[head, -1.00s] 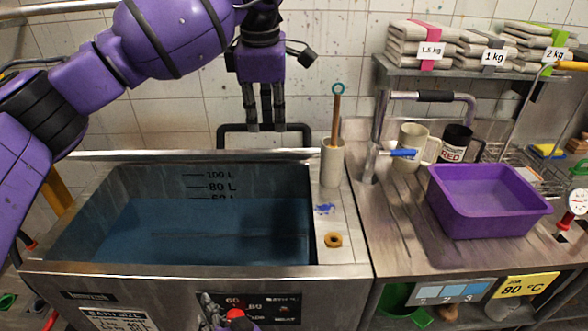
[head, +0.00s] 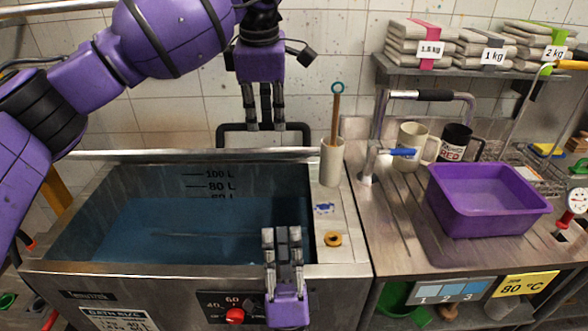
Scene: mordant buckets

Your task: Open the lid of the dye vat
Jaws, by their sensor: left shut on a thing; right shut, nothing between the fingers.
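The dye vat (head: 340,268) is a steel tub at the left, with dark blue liquid (head: 180,228) inside below the litre marks. Its lid (head: 180,155) stands open at the back, seen nearly edge-on, and its black handle (head: 225,137) rises behind the rim against the tiles. My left gripper (head: 264,126) points down at the back and is shut on the handle's crossbar. My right gripper (head: 282,235) is shut and empty, with its fingers up over the front rim of the vat.
A red knob (head: 235,316) is on the vat's front panel, left of my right gripper. A holder (head: 332,163) with a wooden-handled tool and a brass-coloured ring (head: 333,239) stand on the vat's right ledge. A purple basin (head: 488,205) and mugs (head: 410,147) are on the right counter.

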